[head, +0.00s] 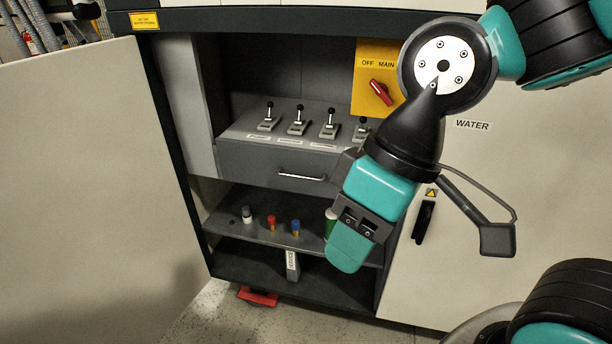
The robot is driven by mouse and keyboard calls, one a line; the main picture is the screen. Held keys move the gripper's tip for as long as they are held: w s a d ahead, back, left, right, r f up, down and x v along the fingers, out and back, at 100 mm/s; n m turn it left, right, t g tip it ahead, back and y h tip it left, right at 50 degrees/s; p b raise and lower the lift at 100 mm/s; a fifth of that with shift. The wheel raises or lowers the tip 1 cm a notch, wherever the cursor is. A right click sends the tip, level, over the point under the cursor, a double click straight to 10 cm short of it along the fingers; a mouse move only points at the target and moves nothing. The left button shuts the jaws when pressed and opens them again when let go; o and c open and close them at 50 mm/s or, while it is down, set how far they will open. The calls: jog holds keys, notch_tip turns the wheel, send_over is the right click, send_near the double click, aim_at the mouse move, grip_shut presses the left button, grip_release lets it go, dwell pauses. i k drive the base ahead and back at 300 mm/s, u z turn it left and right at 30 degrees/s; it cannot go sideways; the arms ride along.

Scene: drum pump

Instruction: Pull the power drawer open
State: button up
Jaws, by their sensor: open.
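The power drawer (245,163) is a dark grey front inside the open cabinet, below a panel of levers. A pale bar handle (302,177) runs across it. The front looks level with the edge of the lever panel, with no gap showing. My gripper (347,258) is teal and dark grey and points down in front of the cabinet, to the right of and below the handle in the picture. Its jaws are open, seen mostly from one side, and nothing shows between them. My gripper and wrist hide the drawer's right end.
Several levers (298,128) stand above the drawer. A yellow OFF/MAIN plate with a red switch (381,92) is at upper right. The shelf below holds small bottles (271,222) and a green can (330,224). Open door (85,190) stands left; the WATER door (465,215) is right.

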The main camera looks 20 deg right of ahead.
aim_at(279, 154)
jog(key=u, duration=0.3)
jog(key=k, duration=0.35)
jog(key=z, duration=1)
jog(key=i, duration=0.6)
jog(key=u, duration=0.75)
